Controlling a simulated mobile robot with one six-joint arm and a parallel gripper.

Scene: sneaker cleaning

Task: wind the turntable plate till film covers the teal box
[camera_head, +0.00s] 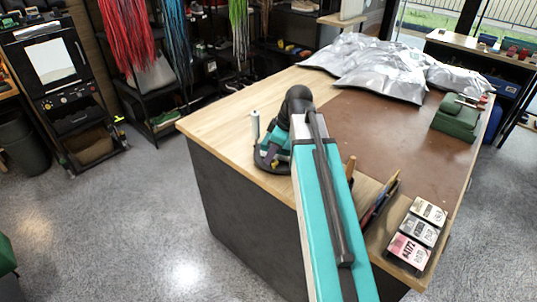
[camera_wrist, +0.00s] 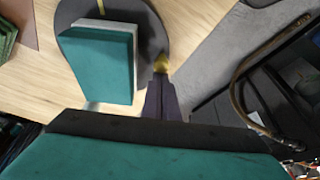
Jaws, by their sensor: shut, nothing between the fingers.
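The dark round turntable plate (camera_wrist: 157,38) lies on the light wood top in the wrist view. The teal box (camera_wrist: 95,62), pale along one edge, stands on it. My gripper (camera_wrist: 160,72) is shut and empty at the plate's right rim, beside a yellow knob (camera_wrist: 160,62); I cannot tell whether they touch. In the head view the plate (camera_head: 262,160) shows at the bench's left edge, mostly behind my arm, which hides my fingertips. A pale upright roll (camera_head: 255,126) stands next to the plate. I cannot make out film on the box's visible faces.
Silver bags (camera_head: 375,75) lie at the back of the bench (camera_head: 225,112). A green case (camera_head: 457,118) stands at the right. Small labelled boxes (camera_head: 412,240) and a holder with tools stand near the front. The brown mat's middle is clear.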

